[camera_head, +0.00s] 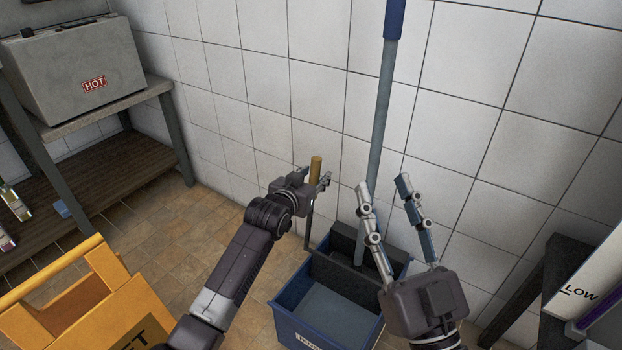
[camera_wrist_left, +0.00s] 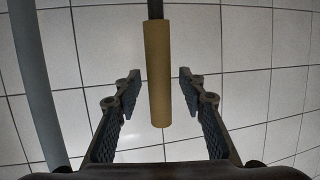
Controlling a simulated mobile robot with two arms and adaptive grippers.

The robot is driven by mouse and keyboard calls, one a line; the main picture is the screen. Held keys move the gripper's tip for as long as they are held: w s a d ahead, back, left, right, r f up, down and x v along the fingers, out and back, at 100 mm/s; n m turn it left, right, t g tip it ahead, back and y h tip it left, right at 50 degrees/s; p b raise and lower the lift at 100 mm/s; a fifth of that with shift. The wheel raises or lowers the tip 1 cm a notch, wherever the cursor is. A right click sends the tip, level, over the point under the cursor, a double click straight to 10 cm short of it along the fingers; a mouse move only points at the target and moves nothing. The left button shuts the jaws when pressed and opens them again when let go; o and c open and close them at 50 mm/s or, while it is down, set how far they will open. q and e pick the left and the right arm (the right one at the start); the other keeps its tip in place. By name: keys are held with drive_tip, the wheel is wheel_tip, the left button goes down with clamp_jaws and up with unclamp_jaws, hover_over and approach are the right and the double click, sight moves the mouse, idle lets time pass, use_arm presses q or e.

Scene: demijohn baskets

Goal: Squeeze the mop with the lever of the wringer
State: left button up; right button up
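The wringer's lever ends in a tan, upright handle (camera_head: 316,168), beside the left gripper. My left gripper (camera_head: 308,184) is open; the left wrist view shows the handle (camera_wrist_left: 157,75) between its two parted fingers, apart from both. The mop's grey pole (camera_head: 381,120) with a blue upper grip stands nearly upright, its lower end going down into the dark wringer (camera_head: 345,243) on the blue bucket (camera_head: 318,312). The mop head is hidden. My right gripper (camera_head: 383,186) is open, with the pole showing between its fingertips; I cannot tell whether they touch.
A shelf (camera_head: 130,98) with a grey box marked HOT (camera_head: 75,65) is at the left. A dark stand (camera_head: 555,265) with a white box marked LOW (camera_head: 590,275) is at the right. The tiled wall is close behind.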

use_arm(q)
drive_tip(key=v, duration=1.2)
idle(0.4)
